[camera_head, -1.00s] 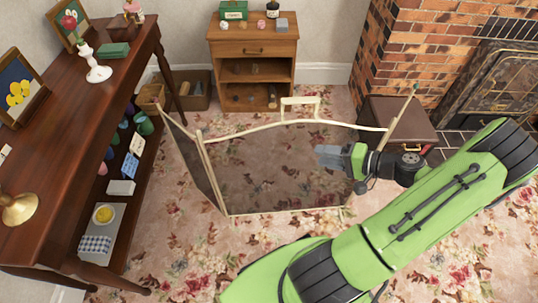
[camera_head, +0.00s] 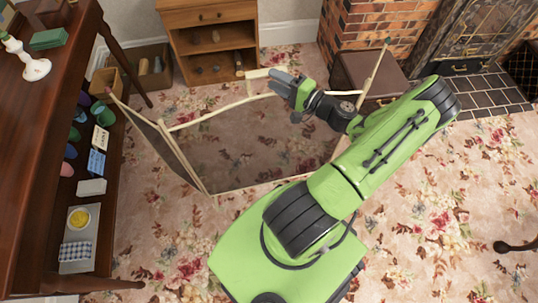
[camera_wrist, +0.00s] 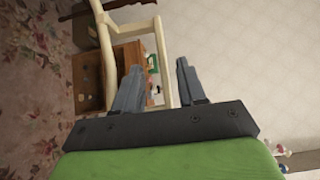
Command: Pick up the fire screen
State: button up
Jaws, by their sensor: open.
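The fire screen (camera_head: 268,143) stands upright on the carpet, with a cream frame, dark see-through panels and folded side wings. Its cream top handle (camera_head: 257,74) shows to the left of my gripper (camera_head: 279,81), which is at the screen's top edge and hides the handle's right part. In the wrist view, my gripper (camera_wrist: 158,76) is open with its two grey fingers apart. A cream bar of the handle (camera_wrist: 164,60) shows in the gap between the fingers. I cannot tell how deep it sits between them or whether they touch.
A dark wooden shelf table (camera_head: 72,120) with several small items stands at the left. A small wooden cabinet (camera_head: 212,42) is behind the screen. A brown box (camera_head: 368,75) and the brick fireplace (camera_head: 362,30) are at the back right. The flowered carpet (camera_head: 420,215) at right is mostly clear.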

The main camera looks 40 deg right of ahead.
aim_at(266, 76)
jog(key=w, duration=0.2)
jog(key=w+a+b, duration=0.1)
jog(key=w, duration=0.1)
jog(key=shift+w+a+r, duration=0.15)
jog(key=shift+w, duration=0.15)
jog(key=shift+s, duration=0.1)
jog(key=shift+c, duration=0.3)
grip_shut()
dwell(0.3)
